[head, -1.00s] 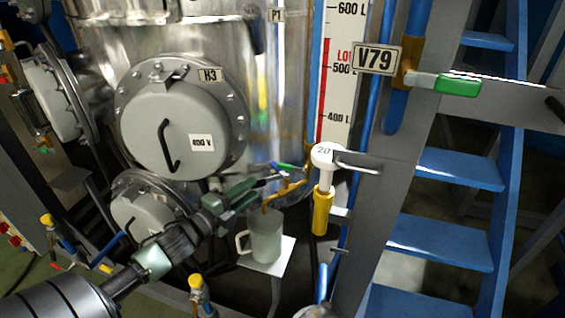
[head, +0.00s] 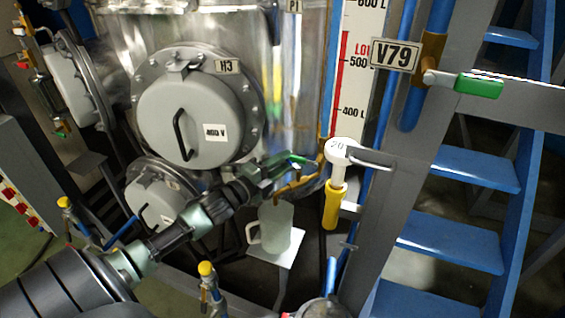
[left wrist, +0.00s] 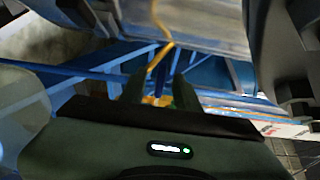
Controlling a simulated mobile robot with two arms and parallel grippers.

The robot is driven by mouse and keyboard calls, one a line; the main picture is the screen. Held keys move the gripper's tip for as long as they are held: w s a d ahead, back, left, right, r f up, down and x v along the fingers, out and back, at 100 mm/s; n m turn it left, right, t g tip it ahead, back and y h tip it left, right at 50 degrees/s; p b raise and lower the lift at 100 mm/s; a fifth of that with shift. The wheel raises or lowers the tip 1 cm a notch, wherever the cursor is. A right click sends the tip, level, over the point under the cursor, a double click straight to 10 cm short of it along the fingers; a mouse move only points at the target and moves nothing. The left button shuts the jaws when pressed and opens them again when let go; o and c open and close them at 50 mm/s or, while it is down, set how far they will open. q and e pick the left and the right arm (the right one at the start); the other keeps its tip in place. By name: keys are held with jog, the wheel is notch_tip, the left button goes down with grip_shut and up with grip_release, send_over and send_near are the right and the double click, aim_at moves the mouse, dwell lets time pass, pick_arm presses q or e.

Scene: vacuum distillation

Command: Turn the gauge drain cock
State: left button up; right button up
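The gauge drain cock is a small tap with a green lever (head: 296,158) on a bent brass pipe (head: 296,186), low on the steel vessel beside the level gauge. My left gripper (head: 284,167) reaches in from the left, its fingertips close to the lever. I cannot tell whether they touch it. In the left wrist view, the two dark fingers (left wrist: 157,92) stand apart, with a gap between them. The brass pipe also shows beyond them (left wrist: 160,48). The lever is not clear there. My right gripper is not in view.
A pale mug (head: 275,228) stands on a small white shelf (head: 286,254) below the brass pipe. Valve V79's green handle (head: 479,86) and blue stairs (head: 470,166) are farther right.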

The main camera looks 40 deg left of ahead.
pick_arm(q)
grip_shut()
dwell(1.4)
